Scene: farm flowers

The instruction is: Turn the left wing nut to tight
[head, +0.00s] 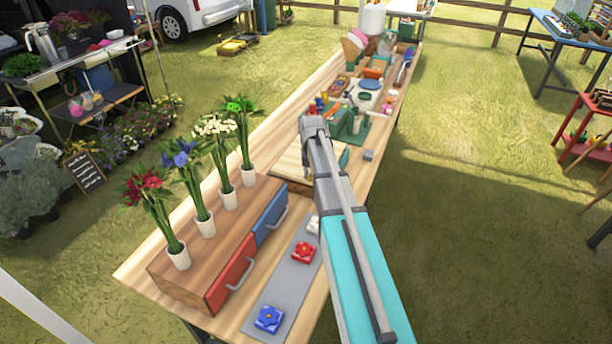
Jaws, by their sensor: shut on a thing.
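My arm reaches from the lower right over the long wooden table, and my gripper (307,174) points down at the near left edge of a pale wooden board (292,163). The gripper is small here and partly covered by my own wrist. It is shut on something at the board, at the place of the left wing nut. The wing nut itself is hidden by the fingers and wrist, so its angle and tightness cannot be seen. No other wing nut can be made out clearly.
A wooden drawer box (215,240) with several flower vases stands at the near left. A grey mat (283,287) with flower-marked blocks lies beside it. A green holder (352,127), a small grey block (368,155) and crowded tools lie beyond.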

